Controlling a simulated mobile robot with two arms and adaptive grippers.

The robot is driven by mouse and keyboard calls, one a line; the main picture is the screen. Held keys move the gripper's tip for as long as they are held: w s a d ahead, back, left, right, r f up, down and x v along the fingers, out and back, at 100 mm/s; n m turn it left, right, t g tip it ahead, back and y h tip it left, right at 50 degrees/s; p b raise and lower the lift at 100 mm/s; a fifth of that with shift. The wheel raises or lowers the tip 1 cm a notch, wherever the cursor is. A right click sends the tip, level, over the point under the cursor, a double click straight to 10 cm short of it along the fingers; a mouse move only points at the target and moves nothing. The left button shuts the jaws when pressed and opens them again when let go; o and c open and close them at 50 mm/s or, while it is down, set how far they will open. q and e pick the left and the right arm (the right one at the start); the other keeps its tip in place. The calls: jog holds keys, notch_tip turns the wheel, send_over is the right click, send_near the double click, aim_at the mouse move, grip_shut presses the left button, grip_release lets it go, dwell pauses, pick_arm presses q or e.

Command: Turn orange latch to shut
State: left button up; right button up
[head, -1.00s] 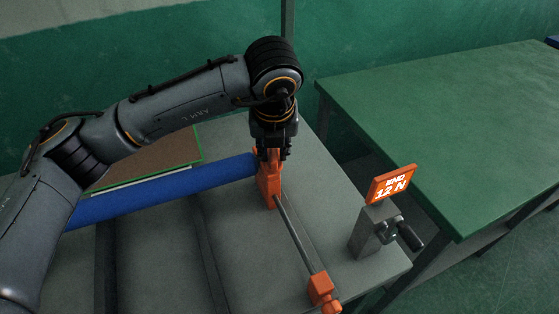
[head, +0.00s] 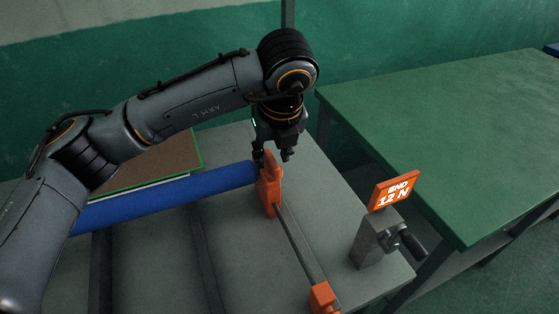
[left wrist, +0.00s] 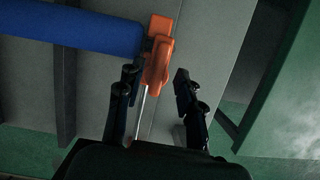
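The orange latch piece (head: 269,188) stands at the right end of the blue roller (head: 160,196). It also shows in the left wrist view (left wrist: 157,55), where its lower end meets a thin metal rod. My left gripper (head: 273,156) is open, pointing down just above and beside the latch. In the left wrist view its fingers (left wrist: 157,88) are wide apart, with the latch ahead and nearer the left finger. I cannot tell whether that finger touches it. My right gripper is out of view.
A metal rod (head: 297,245) runs from the latch piece to a second orange block (head: 322,297) on the grey table (head: 240,240). A green table (head: 450,140) stands at the right.

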pick_arm(q)
jog(key=shift+p+v, duration=0.75)
jog(key=shift+v, duration=2.05)
jog(key=shift+s+f, duration=0.1)
